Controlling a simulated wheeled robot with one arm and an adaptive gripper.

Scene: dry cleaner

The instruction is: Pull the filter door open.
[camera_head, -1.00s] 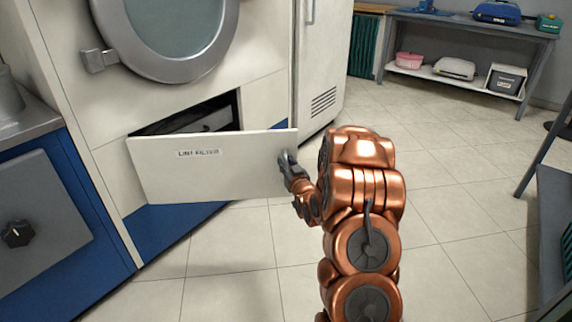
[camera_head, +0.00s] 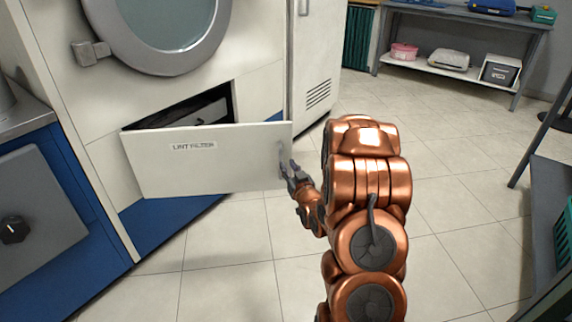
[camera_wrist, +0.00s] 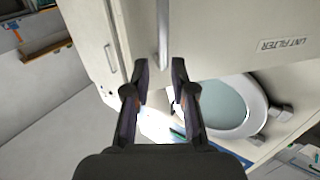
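The filter door (camera_head: 225,171) is a white panel labelled "LINT FILTER" below the round machine door. It stands partly open, its right side swung out from a dark opening (camera_head: 185,112). A small handle (camera_head: 281,152) is near its right edge. My gripper (camera_head: 287,168) is at that edge, just below the handle. In the wrist view, my gripper (camera_wrist: 161,72) has its fingers apart with nothing visibly clamped. The handle bar (camera_wrist: 163,34) shows just beyond the fingertips, and the filter door (camera_wrist: 222,38) fills the upper right. Whether a finger touches the door is unclear.
The round machine door (camera_head: 165,35) is above the opening. A white cabinet (camera_head: 318,70) stands to the right. A grey counter with a blue front (camera_head: 45,275) is at the left. A grey shelf unit (camera_head: 455,72) is at the back right. The tiled floor between is clear.

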